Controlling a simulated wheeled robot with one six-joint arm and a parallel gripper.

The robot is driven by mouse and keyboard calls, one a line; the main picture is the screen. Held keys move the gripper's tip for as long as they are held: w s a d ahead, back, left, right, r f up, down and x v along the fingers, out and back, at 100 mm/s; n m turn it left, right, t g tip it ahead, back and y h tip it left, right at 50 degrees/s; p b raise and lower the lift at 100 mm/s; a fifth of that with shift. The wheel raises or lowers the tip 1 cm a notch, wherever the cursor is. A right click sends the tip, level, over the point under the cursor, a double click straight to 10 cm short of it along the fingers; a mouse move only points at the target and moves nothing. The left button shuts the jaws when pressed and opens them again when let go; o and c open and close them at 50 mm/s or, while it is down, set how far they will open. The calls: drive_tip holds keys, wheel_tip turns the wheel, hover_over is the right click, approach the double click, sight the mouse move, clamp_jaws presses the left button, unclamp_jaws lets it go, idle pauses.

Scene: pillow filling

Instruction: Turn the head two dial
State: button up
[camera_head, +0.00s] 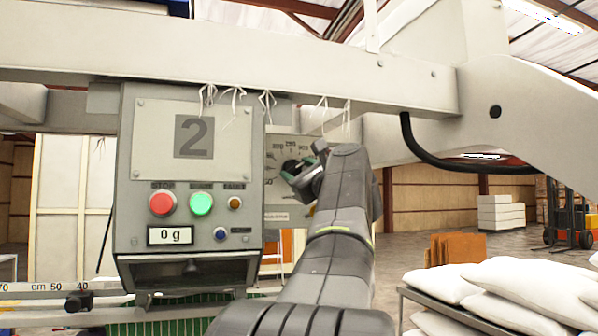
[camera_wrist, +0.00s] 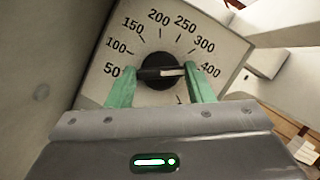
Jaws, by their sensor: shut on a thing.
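The dial (camera_wrist: 157,71) is a black round knob with a pale pointer bar, on a light plate (camera_wrist: 213,25) marked 50 to 400. In the wrist view its pointer bar aims right, near the 400 mark. My gripper (camera_wrist: 160,80) has its two green fingers on either side of the knob, shut on it. In the head view the dial plate (camera_head: 272,150) is beside the grey box with the number 2 (camera_head: 193,136), and my gripper (camera_head: 303,170) and wrist cover part of it.
The box carries a red stop button (camera_head: 162,203), a green button (camera_head: 201,202), an orange light (camera_head: 235,202) and a display (camera_head: 170,236) reading 0 g. White pillows (camera_head: 520,285) lie on a rack at right. A beam (camera_head: 300,75) crosses above my arm.

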drive_tip(key=shift+o, duration=0.2)
drive_tip(key=n+g, duration=0.1)
drive_tip(key=n, duration=0.1)
drive_tip(key=n+g+p, duration=0.1)
drive_tip(key=n, duration=0.1)
drive_tip(key=n+y, duration=0.1)
drive_tip(key=n, duration=0.2)
drive_tip(key=shift+d+r+g+p, duration=0.15)
drive_tip(key=shift+r+g+p, duration=0.15)
drive_tip(key=shift+g+p, duration=0.1)
drive_tip(key=n+g+p, duration=0.1)
drive_tip(key=n+p, duration=0.1)
drive_tip(key=n, duration=0.2)
drive_tip(key=shift+g, duration=0.3)
drive_tip(key=shift+n+p, duration=0.3)
drive_tip(key=shift+n, duration=0.5)
drive_tip(key=shift+c, duration=0.2)
drive_tip(key=shift+g, duration=0.3)
drive_tip(key=o, duration=1)
drive_tip(key=shift+h, duration=0.3)
drive_tip(key=shift+d, duration=0.1)
drive_tip(key=b+v, duration=0.3)
drive_tip(key=v, duration=1)
drive_tip(key=shift+s+d, duration=0.2)
drive_tip(key=shift+s, duration=0.05)
